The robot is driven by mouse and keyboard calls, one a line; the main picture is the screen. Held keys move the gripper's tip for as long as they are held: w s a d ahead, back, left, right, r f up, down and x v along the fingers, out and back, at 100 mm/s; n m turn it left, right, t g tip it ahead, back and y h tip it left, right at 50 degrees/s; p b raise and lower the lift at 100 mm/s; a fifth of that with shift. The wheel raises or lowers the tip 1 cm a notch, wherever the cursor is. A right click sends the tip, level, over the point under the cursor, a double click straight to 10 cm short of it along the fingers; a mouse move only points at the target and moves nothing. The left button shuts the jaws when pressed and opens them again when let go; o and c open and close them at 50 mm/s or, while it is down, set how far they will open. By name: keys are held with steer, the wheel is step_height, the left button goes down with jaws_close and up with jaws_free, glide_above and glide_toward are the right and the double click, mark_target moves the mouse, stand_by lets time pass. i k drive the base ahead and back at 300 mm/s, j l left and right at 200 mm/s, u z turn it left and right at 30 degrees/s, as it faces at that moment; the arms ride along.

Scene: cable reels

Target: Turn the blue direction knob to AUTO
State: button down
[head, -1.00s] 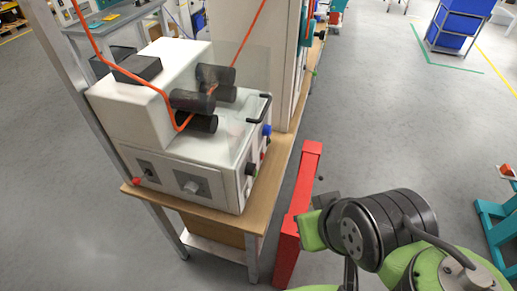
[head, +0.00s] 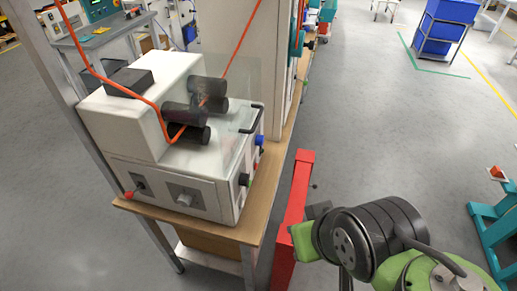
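The blue knob (head: 260,140) sticks out from the right side of a white machine (head: 140,172), near its far end under a black handle. It is small here, and I cannot read its marks or which way it points. A black knob (head: 243,179) is nearer on the same side. My green and black arm (head: 365,238) is at the lower right, apart from the machine, beyond a red post. I cannot make out gripper fingers.
The machine stands on a wooden-topped bench (head: 238,232). A red post (head: 294,210) rises between the bench and my arm. Black rollers (head: 188,122) carry an orange cable (head: 118,85). A teal stand (head: 490,225) is at the right.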

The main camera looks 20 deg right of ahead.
mark_target(260, 139)
steer(key=l+u, duration=0.75)
steer(key=u, duration=0.15)
steer(key=l+u, duration=0.45)
steer(key=k+l+u, duration=0.15)
steer(key=u, duration=0.35)
steer(key=l+u, duration=0.35)
steer(key=k, duration=0.05)
